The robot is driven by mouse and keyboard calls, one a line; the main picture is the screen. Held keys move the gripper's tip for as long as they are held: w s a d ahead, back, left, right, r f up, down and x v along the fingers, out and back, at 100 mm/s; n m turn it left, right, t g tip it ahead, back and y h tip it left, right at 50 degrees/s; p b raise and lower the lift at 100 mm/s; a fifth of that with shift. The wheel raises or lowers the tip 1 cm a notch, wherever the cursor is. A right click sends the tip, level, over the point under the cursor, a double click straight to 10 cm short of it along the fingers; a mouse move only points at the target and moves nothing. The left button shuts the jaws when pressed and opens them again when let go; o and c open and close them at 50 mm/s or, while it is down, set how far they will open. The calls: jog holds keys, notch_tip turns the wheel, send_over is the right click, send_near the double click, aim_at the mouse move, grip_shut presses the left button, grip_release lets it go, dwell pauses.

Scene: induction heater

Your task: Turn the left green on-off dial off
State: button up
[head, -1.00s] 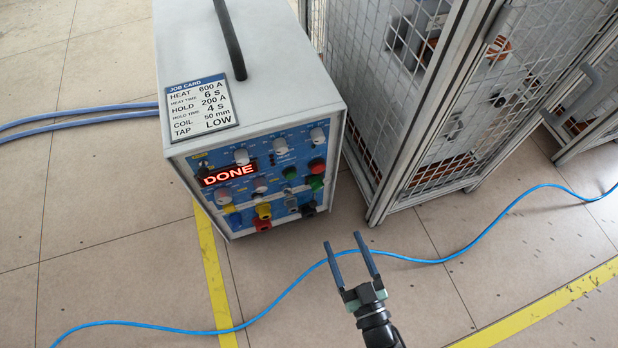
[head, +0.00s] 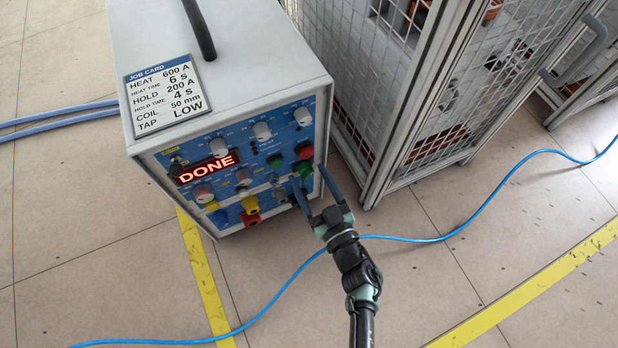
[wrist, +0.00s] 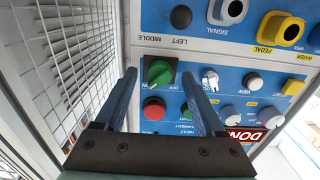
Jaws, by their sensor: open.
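The green on-off dial (wrist: 158,71) sits on a black square plate on the heater's blue front panel. The panel appears upside down in the wrist view. The dial also shows in the head view (head: 305,167), at the panel's right side. My gripper (head: 307,176) is open in front of the panel. In the wrist view its fingertips (wrist: 158,77) lie on either side of the dial, with nothing held between them. I cannot tell how far they are from the panel.
A red button (wrist: 153,108) is beside the dial, and a dark green button (head: 275,160) is nearby. The display (head: 209,170) reads DONE. A mesh cage (head: 375,110) stands close on the right. A blue cable (head: 480,215) crosses the floor.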

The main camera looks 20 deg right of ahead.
jog(key=shift+w, duration=0.5)
grip_shut()
